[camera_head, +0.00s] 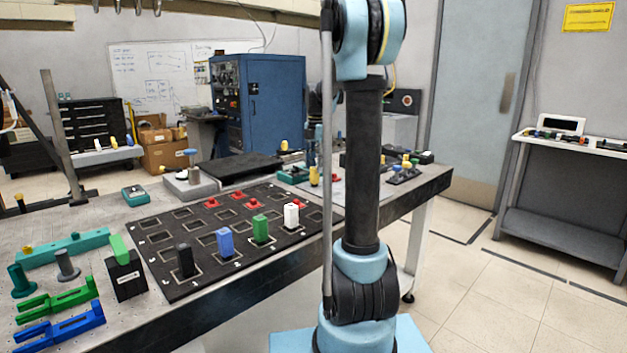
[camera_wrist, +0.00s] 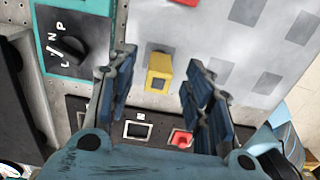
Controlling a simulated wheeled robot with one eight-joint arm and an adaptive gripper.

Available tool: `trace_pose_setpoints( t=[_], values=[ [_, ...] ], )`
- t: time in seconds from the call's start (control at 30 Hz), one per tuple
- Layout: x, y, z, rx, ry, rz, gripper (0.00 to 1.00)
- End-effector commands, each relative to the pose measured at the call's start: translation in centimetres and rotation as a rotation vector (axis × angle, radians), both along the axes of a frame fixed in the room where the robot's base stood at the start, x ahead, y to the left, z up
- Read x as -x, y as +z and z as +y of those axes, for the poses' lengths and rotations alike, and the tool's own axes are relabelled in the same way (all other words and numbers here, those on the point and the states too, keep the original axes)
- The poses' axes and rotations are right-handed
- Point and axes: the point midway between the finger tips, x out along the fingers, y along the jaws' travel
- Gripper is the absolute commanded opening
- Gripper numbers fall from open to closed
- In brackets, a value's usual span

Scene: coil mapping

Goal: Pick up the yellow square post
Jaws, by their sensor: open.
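The yellow square post (camera_wrist: 158,72) stands on a light grey board with darker squares in the wrist view. It lies between the fingers of my gripper (camera_wrist: 160,62), nearer the left finger in the picture, and is not visibly gripped. The fingers are spread wide, with blue pads facing inward. In the head view a yellow post (camera_head: 314,176), likely the same one, shows just left of my arm on the table's far part. My gripper is mostly hidden behind my arm there.
A teal box with a black knob (camera_wrist: 68,47) is left of the post. A black slotted board (camera_wrist: 104,117) with a red piece (camera_wrist: 181,138) lies below it in the wrist view. In the head view, black, blue, green and white posts stand on the slotted board (camera_head: 160,262).

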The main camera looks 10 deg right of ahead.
Motion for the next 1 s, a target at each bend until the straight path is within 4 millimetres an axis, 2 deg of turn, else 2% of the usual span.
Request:
trace_pose_setpoints(
  t=[0.37,0.67,0.7,0.9,1.0],
  values=[
    [0.5,-4.4,0.8,0.0,-0.001,0.0,0.47],
    [0.5,-4.9,0.8,0.0,0.0,0.0,0.47],
    [0.5,-4.9,0.8,0.0,0.0,0.0,0.44],
    [0.5,-4.9,0.8,0.0,0.0,0.0,0.0],
    [0.5,-4.9,0.9,0.0,0.001,0.0,0.0]
  ],
)
